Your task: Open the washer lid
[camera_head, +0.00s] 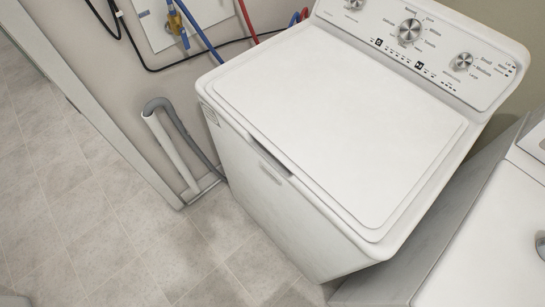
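The white top-loading washer (254,185) stands in the middle right of the head view, tilted in the picture. Its flat white lid (345,120) is shut and lies flush on the top. A dark recess (268,158) shows at the lid's front edge, toward the left. The control panel (425,45) with round silver knobs rises behind the lid. My gripper is not in view, so its state is hidden.
A second white appliance (490,245) stands at the right, beside a grey panel. A grey drain hose and white pipe (172,150) stand by the wall at left. Blue and red hoses (245,20) run behind the washer. The tiled floor (90,215) at left is clear.

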